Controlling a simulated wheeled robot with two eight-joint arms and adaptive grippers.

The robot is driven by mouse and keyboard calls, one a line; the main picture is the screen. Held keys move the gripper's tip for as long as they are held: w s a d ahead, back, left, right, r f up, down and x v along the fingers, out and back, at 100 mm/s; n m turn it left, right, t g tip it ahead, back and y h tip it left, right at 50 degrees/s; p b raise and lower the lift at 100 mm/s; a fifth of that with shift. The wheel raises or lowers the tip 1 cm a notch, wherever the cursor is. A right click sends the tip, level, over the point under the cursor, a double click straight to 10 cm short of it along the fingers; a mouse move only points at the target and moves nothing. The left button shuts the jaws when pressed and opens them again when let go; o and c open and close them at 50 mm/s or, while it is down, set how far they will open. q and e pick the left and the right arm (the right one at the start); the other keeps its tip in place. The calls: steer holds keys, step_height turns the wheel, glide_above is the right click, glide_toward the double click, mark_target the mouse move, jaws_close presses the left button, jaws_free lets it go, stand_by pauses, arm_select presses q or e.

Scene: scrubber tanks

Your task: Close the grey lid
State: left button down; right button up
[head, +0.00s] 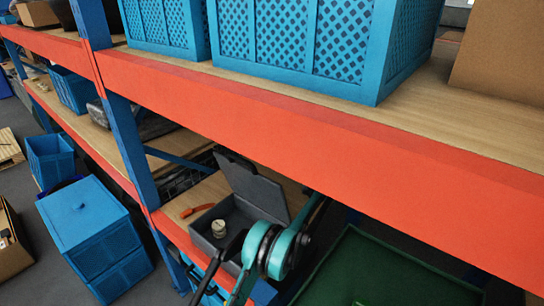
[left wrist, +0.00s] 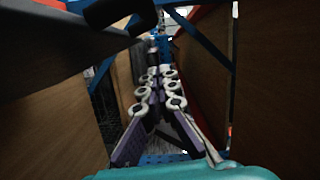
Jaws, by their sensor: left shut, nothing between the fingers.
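The grey lid (head: 255,184) stands open and tilted up at the back of a dark grey box (head: 202,238) on the lower shelf. A small pale round object (head: 219,228) is in the box. My left arm reaches in front of the box's right side and passes under the orange beam; its gripper is hidden in the head view. In the left wrist view my left gripper (left wrist: 159,72) is shut with nothing between its fingers. A dark grey surface (left wrist: 45,50) fills that view's upper left; I cannot tell whether it is the lid. My right gripper is not in view.
An orange beam (head: 330,155) and upper wooden shelf hang close above the box. An orange-handled tool (head: 197,210) lies left of the box. A blue post (head: 133,150) stands further left. Blue crates (head: 300,45) sit above, and a blue bin (head: 85,215) stands on the floor.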

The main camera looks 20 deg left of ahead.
arm_select(q)
steer(key=s+a, duration=0.1)
steer(key=a, duration=0.2)
steer(key=s+a, duration=0.1)
steer(key=shift+s+a+f+b, duration=0.15)
steer(key=shift+s+b, duration=0.15)
steer(key=shift+s, duration=0.35)
steer(key=shift+a, duration=0.2)
steer(key=shift+s, duration=0.15)
